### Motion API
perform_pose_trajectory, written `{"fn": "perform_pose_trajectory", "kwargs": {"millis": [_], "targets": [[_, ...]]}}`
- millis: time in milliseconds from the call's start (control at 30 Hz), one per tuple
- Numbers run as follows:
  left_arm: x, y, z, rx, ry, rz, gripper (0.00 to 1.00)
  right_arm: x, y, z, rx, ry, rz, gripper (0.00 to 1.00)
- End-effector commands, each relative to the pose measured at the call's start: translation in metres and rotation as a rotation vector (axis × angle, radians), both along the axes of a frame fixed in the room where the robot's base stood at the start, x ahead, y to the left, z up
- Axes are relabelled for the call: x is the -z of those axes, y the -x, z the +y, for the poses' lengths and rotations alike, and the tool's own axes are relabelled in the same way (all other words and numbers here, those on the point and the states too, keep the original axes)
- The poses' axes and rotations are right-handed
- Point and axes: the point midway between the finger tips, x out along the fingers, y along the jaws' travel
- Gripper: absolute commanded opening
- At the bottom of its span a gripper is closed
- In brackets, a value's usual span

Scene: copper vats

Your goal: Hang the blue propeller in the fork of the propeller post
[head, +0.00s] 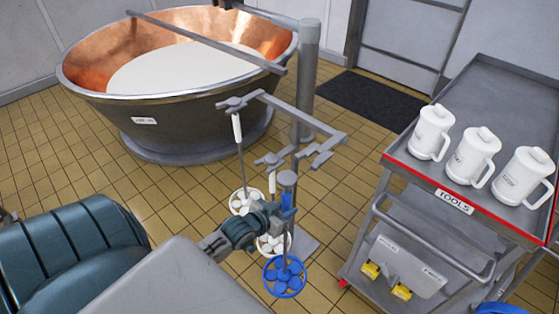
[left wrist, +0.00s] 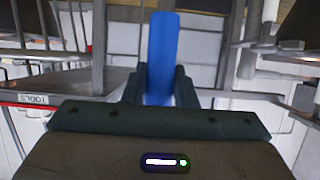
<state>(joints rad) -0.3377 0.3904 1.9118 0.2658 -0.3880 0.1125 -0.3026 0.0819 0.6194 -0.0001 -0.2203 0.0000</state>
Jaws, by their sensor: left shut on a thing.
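The blue propeller has a bladed blue ring (head: 284,276) at its lower end and a blue handle (head: 287,200) at its top. My left gripper (head: 280,212) is shut on the handle. The propeller hangs about upright below it. In the left wrist view the blue handle (left wrist: 162,50) stands between the fingers. The grey propeller post (head: 306,90) stands behind, with several bracket arms. A fork-ended arm (head: 322,157) on its right looks empty. A white propeller (head: 240,170) hangs from the upper left arm. My gripper partly hides the lower post and another white propeller (head: 272,246).
A copper vat (head: 190,105) with white liquid stands behind at left. At right is a red-edged tool cart (head: 450,192) with white jugs (head: 472,155) on top and yellow items (head: 370,270) below. A dark mat (head: 370,103) lies behind. Tiled floor is open between post and cart.

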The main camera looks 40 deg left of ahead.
Motion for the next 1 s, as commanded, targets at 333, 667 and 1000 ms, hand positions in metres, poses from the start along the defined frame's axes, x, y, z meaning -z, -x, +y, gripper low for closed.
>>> {"fn": "perform_pose_trajectory", "kwargs": {"millis": [333,667,1000], "targets": [[0.001,-0.012,0.027,-0.007,0.001,-0.005,0.0,0.001,0.0,0.0,0.0,0.0,-0.001,0.55],[0.006,-0.038,0.024,-0.007,-0.001,-0.007,0.0,0.025,-0.002,0.001,0.001,-0.001,-0.003,0.55],[0.01,-0.068,0.022,-0.007,-0.001,-0.006,0.0,0.05,-0.003,0.004,0.001,-0.004,-0.004,0.55]]}}
